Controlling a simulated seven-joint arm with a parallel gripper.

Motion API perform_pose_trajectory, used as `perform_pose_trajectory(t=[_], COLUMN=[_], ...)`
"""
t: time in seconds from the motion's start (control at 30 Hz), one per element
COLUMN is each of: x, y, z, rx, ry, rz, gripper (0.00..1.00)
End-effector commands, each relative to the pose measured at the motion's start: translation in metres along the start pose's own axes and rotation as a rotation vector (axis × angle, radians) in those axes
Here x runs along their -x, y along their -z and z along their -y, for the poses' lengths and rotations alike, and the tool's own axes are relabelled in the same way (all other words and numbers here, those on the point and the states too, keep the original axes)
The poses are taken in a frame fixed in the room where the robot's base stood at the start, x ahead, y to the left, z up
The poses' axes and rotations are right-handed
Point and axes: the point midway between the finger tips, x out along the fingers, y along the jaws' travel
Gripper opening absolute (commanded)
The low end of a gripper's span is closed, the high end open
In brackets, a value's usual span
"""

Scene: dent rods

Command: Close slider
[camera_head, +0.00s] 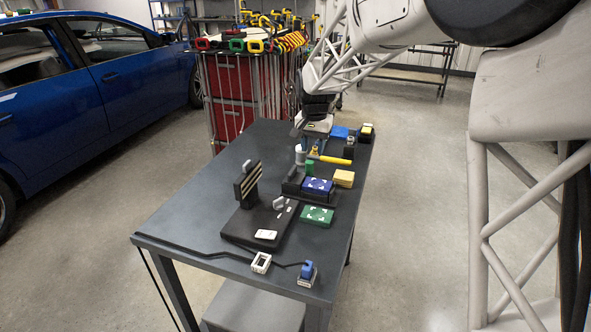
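The slider is not clearly identifiable at this size. A flat black device (262,228) lies on the table, with an upright striped black block (248,184) at its left and a small grey handle (279,203) at its right. Behind it, a dark tray-like fixture (293,188) bears a blue block with white markings (317,186) and a small green block (311,168). My gripper (299,133) is over the far part of the table, near a white upright cylinder (300,156). Its fingers are too small and partly hidden, so I cannot see whether they are open or touching anything.
The dark table (180,218) also holds a green block (317,216), a yellow block (344,178), a yellow cylinder (335,160), a white socket (261,262) and a blue plug piece (307,271) near the front. The table's left side is clear. A red tool cabinet (234,85) stands behind.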

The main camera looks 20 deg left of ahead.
Motion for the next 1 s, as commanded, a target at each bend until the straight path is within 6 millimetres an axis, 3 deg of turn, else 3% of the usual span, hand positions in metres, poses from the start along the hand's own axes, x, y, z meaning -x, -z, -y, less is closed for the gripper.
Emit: perform_pose_trajectory(t=[0.1,0.33,1.0], x=[-0.017,-0.036,-0.046], y=[0.01,0.019,0.02], z=[0.03,0.065,0.072], rx=[0.004,0.003,0.003], ry=[-0.005,-0.009,-0.011], rz=[0.01,0.019,0.022], gripper=[0.38,0.38,0.38])
